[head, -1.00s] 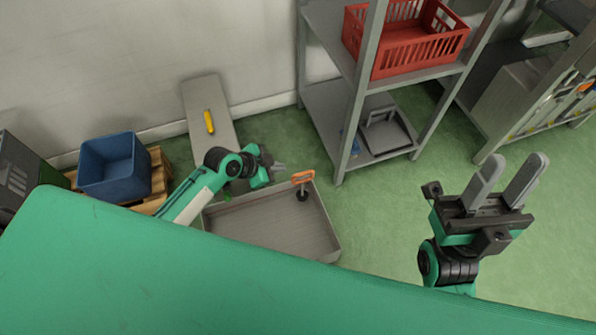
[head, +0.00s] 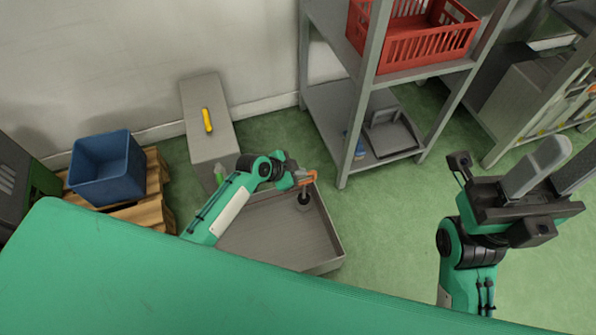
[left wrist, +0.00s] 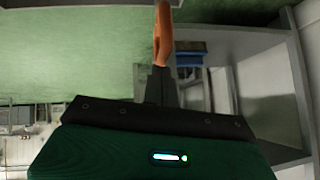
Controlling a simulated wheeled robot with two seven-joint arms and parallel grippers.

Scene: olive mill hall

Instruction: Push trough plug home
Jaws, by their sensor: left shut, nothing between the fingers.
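The trough (head: 283,237) is a shallow grey tray on the floor. The plug has an orange handle (head: 309,176) and a dark round base (head: 304,201), standing by the trough's far right corner. Whether the base is fully seated cannot be told. My left gripper (head: 294,174) is shut and empty, right at the handle; contact is unclear. In the left wrist view the orange handle (left wrist: 163,38) rises straight beyond the shut fingers (left wrist: 160,87). My right gripper (head: 560,165) is open and empty, high at the right and away from the trough.
A grey shelf (head: 350,125) with a red crate (head: 425,45) stands behind the trough. A grey bench (head: 205,105) bears a yellow-handled thing (head: 207,120). A blue bin (head: 107,170) sits on a wooden pallet (head: 140,212) at left. Green floor right of the trough is clear.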

